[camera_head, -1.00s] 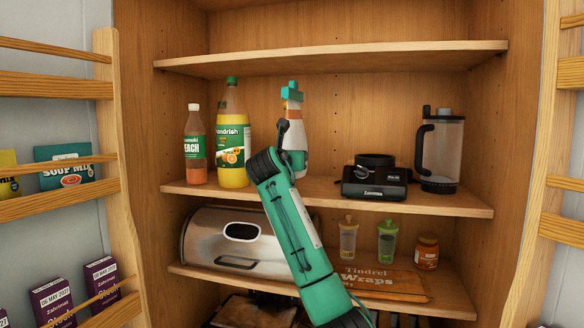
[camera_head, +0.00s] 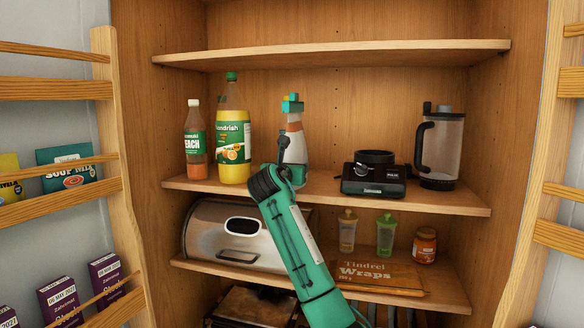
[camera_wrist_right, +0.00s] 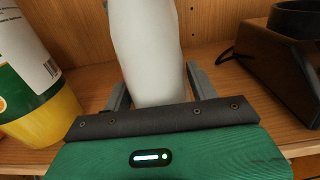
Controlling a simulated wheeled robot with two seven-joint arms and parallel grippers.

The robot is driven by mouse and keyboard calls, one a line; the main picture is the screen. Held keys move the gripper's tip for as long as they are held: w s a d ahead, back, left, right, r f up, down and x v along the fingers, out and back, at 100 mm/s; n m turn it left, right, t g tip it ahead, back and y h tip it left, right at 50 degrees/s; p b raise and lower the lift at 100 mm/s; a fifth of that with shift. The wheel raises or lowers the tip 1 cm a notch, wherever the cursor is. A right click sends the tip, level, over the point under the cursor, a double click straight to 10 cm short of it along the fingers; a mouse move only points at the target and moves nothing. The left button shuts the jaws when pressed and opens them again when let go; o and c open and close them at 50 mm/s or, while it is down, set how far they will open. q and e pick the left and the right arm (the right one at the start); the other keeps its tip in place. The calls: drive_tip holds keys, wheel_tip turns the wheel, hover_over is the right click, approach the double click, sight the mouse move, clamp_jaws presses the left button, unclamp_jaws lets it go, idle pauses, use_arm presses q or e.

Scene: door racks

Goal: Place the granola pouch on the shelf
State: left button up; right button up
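I cannot make out a granola pouch in any view. My right arm reaches up from below to the middle shelf (camera_head: 420,197). My right gripper (camera_wrist_right: 160,92) has its fingers on both sides of a white bottle (camera_wrist_right: 145,45) and appears shut on it. In the head view the bottle (camera_head: 293,125) has a teal top and an orange band. It stands roughly upright over the middle shelf, between the juice and the black appliance. My left gripper is not in view.
A yellow juice bottle (camera_head: 233,135) and a peach drink (camera_head: 195,142) stand left of my gripper. A black appliance (camera_head: 373,178) and a blender (camera_head: 440,148) stand to the right. The upper shelf (camera_head: 340,53) is above. Wooden door racks (camera_head: 60,190) flank the cupboard.

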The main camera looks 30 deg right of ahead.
drive_tip(key=o, duration=0.4)
drive_tip(key=shift+c, duration=0.2)
drive_tip(key=shift+r, duration=0.15)
drive_tip(key=shift+s+a+b, duration=0.2)
drive_tip(key=shift+b, duration=0.1)
drive_tip(key=b+v, duration=0.6)
drive_tip(key=v, duration=0.5)
drive_tip(key=shift+s+a+b, duration=0.2)
drive_tip(key=shift+b, duration=0.1)
